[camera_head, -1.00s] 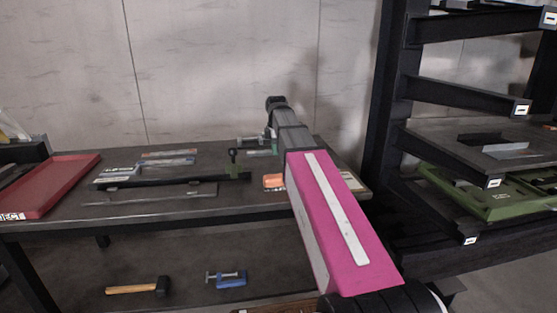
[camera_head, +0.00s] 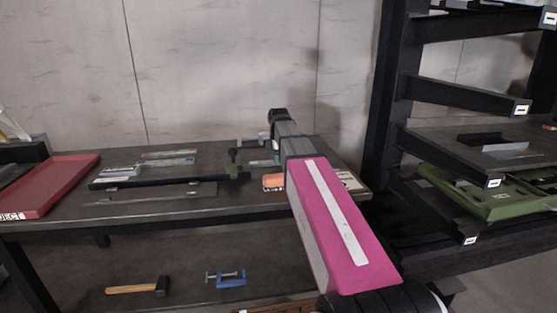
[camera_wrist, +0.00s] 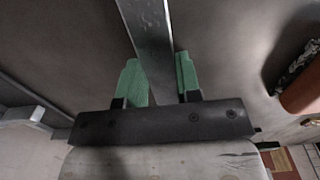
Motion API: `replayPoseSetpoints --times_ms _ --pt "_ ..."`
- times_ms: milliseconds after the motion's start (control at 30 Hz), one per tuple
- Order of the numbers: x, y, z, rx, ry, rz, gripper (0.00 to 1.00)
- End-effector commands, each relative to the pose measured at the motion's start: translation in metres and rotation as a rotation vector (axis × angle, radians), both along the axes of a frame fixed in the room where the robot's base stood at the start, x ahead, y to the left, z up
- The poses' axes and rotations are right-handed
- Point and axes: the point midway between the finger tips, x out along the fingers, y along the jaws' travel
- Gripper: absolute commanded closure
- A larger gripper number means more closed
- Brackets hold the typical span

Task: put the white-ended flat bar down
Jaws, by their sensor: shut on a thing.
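My gripper (camera_wrist: 160,88) has green fingertips, which are shut on a flat grey metal bar (camera_wrist: 150,35) in the wrist view. The bar runs from between the fingers up to the top edge of the picture. A dark surface lies behind it; I cannot tell whether the bar touches it. No white end of the bar shows there. In the head view my arm reaches over the dark table (camera_head: 60,222), and the gripper is mostly hidden or too small to make out.
A red tray (camera_head: 62,182) stands at the table's left. Several flat pieces (camera_head: 168,162) lie left of my arm, an orange item (camera_head: 273,182) beside it. A hammer (camera_head: 138,287) and blue clamp (camera_head: 230,280) lie on the lower shelf. A black rack (camera_head: 390,100) stands right.

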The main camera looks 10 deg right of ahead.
Motion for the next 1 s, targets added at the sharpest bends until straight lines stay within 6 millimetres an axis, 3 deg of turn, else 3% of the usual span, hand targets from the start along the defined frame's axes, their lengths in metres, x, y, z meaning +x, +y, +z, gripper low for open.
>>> replayPoseSetpoints --times_ms 33,100,400,567,1000 --pt "0.0 0.0 -0.001 0.0 0.0 0.0 0.65" --pt "0.0 0.0 -0.001 0.0 0.0 0.0 0.43" --pt "0.0 0.0 0.0 0.0 0.0 0.0 0.43" --pt "0.001 0.0 0.01 0.0 -0.001 0.0 0.43" --pt "0.001 0.0 0.083 0.0 -0.002 0.0 0.43"
